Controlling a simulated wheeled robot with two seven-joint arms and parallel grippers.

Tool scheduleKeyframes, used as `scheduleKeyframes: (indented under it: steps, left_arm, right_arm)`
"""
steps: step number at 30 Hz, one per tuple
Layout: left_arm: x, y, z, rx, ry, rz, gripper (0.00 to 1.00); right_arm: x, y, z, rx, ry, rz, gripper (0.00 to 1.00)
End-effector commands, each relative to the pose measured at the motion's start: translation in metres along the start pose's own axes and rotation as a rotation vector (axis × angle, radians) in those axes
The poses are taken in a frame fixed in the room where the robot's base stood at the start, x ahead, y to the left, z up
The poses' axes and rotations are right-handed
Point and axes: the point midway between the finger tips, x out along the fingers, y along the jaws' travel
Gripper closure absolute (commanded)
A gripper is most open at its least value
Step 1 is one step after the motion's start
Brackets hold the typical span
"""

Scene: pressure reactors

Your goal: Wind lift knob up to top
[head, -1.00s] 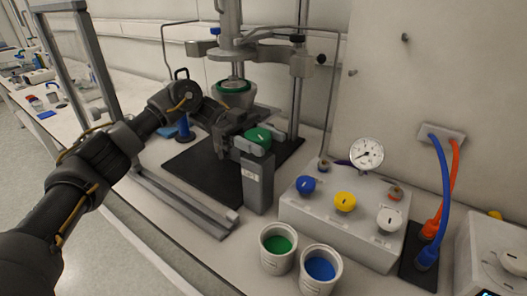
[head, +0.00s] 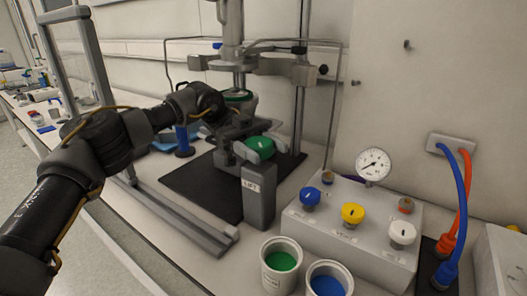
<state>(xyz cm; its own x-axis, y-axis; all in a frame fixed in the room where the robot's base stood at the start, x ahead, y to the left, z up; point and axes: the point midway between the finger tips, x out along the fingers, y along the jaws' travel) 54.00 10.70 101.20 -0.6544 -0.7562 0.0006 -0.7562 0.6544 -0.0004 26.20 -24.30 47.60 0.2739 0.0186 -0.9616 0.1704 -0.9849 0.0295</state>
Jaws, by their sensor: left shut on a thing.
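The lift knob (head: 261,144) is a green round knob on top of a grey post (head: 259,195) with a label reading LIFT. My left gripper (head: 252,152) comes in from the left and is shut on the green knob, with a finger on each side of it. Behind it, the reactor stand holds a vessel with a green ring (head: 238,97) under a metal head (head: 240,60), partly hidden by my left arm. My right gripper is not in view.
A white control box (head: 352,222) with blue, yellow and white knobs and a gauge (head: 373,164) stands right of the post. Two cups, one green inside (head: 281,262) and one blue (head: 327,281), stand in front. A metal rail (head: 185,220) lies front left.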

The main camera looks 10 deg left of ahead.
Motion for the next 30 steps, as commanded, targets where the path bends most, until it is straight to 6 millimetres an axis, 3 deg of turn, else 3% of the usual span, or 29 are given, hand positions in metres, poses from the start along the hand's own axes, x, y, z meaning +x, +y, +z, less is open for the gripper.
scheduleKeyframes:
  steps: [16, 17, 21, 30]
  left_arm:
    - [0.001, 0.0002, 0.0013, -0.003, 0.0, 0.012, 0.69]
    - [0.001, 0.0002, 0.0013, -0.003, 0.0, 0.012, 0.42]
    - [0.0008, 0.0002, 0.001, -0.002, 0.0, 0.011, 0.24]
    - [0.0004, 0.0002, -0.001, 0.0, 0.0, 0.01, 0.24]
  right_arm:
    - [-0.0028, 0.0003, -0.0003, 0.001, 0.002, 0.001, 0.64]
    - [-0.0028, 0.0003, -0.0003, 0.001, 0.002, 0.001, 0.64]
    - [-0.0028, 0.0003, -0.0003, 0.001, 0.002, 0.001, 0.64]
    - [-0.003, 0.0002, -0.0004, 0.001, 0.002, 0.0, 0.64]
